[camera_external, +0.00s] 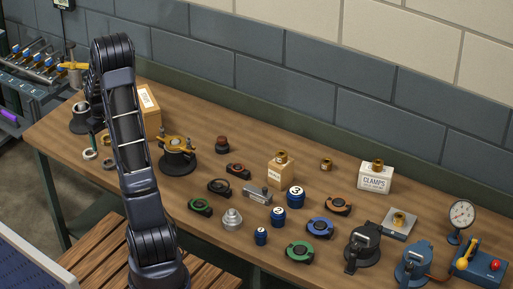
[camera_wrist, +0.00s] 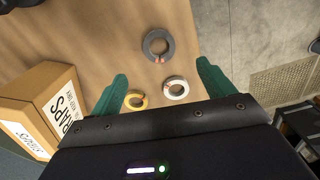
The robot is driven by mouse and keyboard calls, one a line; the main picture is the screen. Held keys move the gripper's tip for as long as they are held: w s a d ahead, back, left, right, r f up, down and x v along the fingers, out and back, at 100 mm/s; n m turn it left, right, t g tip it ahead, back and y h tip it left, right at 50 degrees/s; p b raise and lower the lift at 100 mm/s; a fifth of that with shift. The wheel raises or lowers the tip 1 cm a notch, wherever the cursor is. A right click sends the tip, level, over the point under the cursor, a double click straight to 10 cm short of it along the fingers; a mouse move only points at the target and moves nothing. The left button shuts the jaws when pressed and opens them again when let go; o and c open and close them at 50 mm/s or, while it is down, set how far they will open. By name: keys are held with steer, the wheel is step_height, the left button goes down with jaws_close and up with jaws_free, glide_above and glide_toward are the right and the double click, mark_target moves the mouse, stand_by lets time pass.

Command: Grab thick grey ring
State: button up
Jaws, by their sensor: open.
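The thick grey ring (camera_wrist: 158,45) lies flat on the wooden table in the wrist view, with a small reddish mark on its lower edge. The white and yellow rings lie between the fingers in the picture; the grey ring is beyond the fingertips. In the external view my arm partly hides the gripper.
A cardboard box (camera_wrist: 40,100) stands left of the gripper in the wrist view. The table edge and concrete floor (camera_wrist: 240,40) are on the right. In the external view, a dark round fixture with brass clamps (camera_external: 178,158) and several small parts stand farther right.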

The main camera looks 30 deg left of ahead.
mark_target(109, 165)
steer(key=shift+w+f, duration=0.1)
steer(key=shift+f, duration=4.95)
steer(key=c, duration=1.1)
steer(key=shift+o, duration=0.2)
